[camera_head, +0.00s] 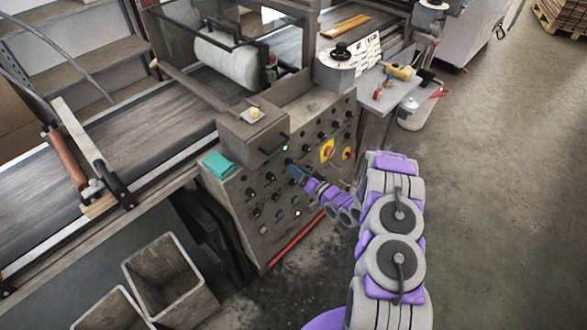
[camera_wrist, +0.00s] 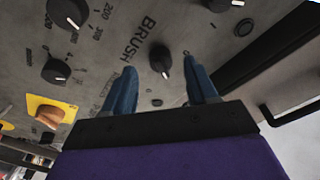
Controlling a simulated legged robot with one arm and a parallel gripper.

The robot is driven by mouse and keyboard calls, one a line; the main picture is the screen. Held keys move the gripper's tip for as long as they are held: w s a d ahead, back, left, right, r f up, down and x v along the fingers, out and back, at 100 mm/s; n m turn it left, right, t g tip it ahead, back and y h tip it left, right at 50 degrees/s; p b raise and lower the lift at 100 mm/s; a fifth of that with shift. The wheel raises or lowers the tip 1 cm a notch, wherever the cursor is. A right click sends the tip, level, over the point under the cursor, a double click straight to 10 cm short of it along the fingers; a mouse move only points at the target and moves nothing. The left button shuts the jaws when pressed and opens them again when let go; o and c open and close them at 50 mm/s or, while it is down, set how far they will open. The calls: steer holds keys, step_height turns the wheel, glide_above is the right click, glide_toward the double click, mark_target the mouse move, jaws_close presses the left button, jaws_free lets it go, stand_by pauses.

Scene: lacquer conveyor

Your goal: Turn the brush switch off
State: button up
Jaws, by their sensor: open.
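The brush switch is a black knob (camera_wrist: 160,59) with a white pointer mark on the grey control panel (camera_head: 240,190). It sits beside the word BRUSH in the wrist view. My gripper (camera_wrist: 157,78) is open, with its two blue fingers pointing at the panel, one on each side of the knob in the picture. I cannot tell whether the fingers touch it. In the head view my gripper (camera_head: 293,172) is at the middle of the panel face, and it hides the knob there.
Other black knobs (camera_wrist: 68,13) (camera_wrist: 56,70) with numbered scales lie left of the brush knob. A yellow plate with an orange switch (camera_wrist: 50,115) is farther left. A dark bar (camera_wrist: 265,60) runs along the right. A conveyor belt (camera_head: 60,200) and grey bins (camera_head: 165,275) stand left of the panel.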

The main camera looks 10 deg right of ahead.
steer(key=shift+x, duration=1.35)
steer(key=shift+d, duration=0.1)
steer(key=c, duration=1.1)
